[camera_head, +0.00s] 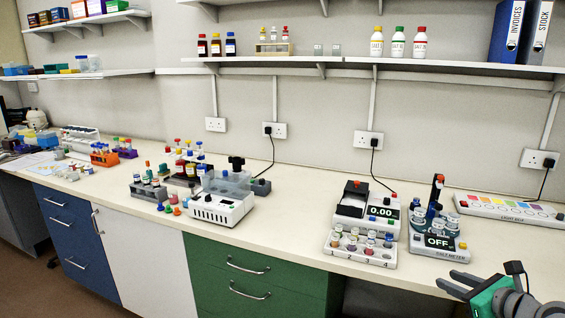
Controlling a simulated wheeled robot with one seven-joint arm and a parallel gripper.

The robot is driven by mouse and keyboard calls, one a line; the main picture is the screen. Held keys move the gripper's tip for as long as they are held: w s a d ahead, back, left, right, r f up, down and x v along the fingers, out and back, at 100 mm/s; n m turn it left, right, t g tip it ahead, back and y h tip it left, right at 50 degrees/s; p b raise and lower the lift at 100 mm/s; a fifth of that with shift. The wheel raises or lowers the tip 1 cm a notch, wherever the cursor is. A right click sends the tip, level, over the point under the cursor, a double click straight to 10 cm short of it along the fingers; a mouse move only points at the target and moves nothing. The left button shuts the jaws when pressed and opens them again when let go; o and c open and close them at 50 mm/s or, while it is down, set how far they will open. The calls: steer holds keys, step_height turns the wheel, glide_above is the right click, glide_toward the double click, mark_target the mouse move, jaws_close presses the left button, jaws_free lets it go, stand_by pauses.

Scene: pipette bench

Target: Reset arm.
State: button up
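My gripper (446,279) is at the bottom right, in front of the bench edge. Its two grey fingers point left with a gap between them, and nothing shows in the gap. The green gripper body (492,297) and part of my arm are cut off by the frame's lower edge. The gripper is apart from the bench items. The nearest is the salt meter (438,244), reading OFF, behind it on the bench.
The white bench top (290,232) carries a numbered vial rack (360,254), a scale reading 0.00 (382,212), a light box (508,212), a white device (222,208) and an orange rack (112,157). Shelves hang above. Bare bench lies between the white device and the vial rack.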

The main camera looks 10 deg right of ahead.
steer(key=s+f+n+g, duration=0.5)
steer(key=s+f+n, duration=0.3)
steer(key=f+n, duration=0.5)
steer(key=s+a+f+n+g, duration=0.5)
steer(key=s+n, duration=0.1)
steer(key=s, duration=0.3)
steer(key=w+a+r+n+p, duration=0.1)
steer(key=w+a+r+n, duration=0.2)
steer(key=a, duration=0.7)
steer(key=w+a+r+n+p, duration=0.1)
steer(key=w+a+r+n, duration=0.3)
steer(key=a, duration=0.7)
steer(key=w+a+r+n+p, duration=0.1)
steer(key=w+a+r+n, duration=0.2)
steer(key=a+r+n, duration=0.3)
steer(key=a+n, duration=0.1)
steer(key=a, duration=0.3)
steer(key=shift+w+a+r+p, duration=0.15)
steer(key=shift+a+r+p, duration=0.15)
steer(key=shift+a+p, duration=0.05)
